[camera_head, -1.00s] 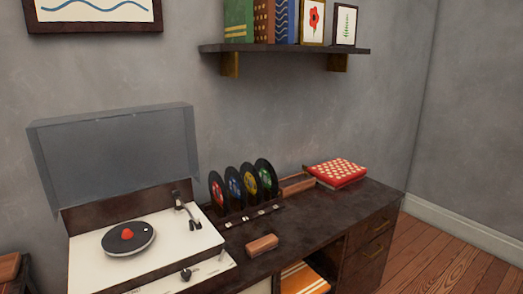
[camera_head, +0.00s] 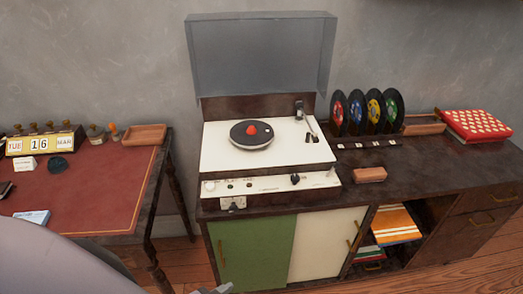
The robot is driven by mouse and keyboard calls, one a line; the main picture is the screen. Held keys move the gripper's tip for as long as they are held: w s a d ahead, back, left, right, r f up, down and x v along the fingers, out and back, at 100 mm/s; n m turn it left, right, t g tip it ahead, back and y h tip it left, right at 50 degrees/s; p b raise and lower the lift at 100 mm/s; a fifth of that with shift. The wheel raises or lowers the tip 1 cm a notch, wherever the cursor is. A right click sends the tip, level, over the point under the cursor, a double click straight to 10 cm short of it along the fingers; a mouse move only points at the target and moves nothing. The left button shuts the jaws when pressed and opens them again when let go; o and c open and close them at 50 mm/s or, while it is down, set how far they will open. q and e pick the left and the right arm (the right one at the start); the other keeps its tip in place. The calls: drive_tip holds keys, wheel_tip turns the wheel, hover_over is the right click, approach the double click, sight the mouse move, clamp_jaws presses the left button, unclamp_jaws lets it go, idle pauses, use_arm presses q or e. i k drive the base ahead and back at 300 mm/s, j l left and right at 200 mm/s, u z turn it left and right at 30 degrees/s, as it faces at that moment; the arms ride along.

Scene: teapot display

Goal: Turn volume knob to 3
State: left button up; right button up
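The record player (camera_head: 222,152) stands on the dark cabinet with its clear lid (camera_head: 260,55) raised. A black record with a red centre (camera_head: 251,133) lies on its platter. The white front panel (camera_head: 270,184) carries a pale knob (camera_head: 209,187) at the left, small dark controls in between and a larger black knob (camera_head: 295,179) towards the right. I cannot read the labels, so I cannot tell which is the volume knob or its setting. A small grey piece at the bottom edge may be part of my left gripper (camera_head: 215,289); its fingers are not clear. My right gripper is out of view.
A red-topped table (camera_head: 90,205) with a calendar (camera_head: 40,142) stands at the left. A record rack (camera_head: 366,143), a wooden block (camera_head: 370,174) and a red patterned box (camera_head: 476,126) are on the cabinet (camera_head: 430,170). Open floor shows between table and cabinet.

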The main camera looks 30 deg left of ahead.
sight(234, 208)
drive_tip(key=u, duration=1.05)
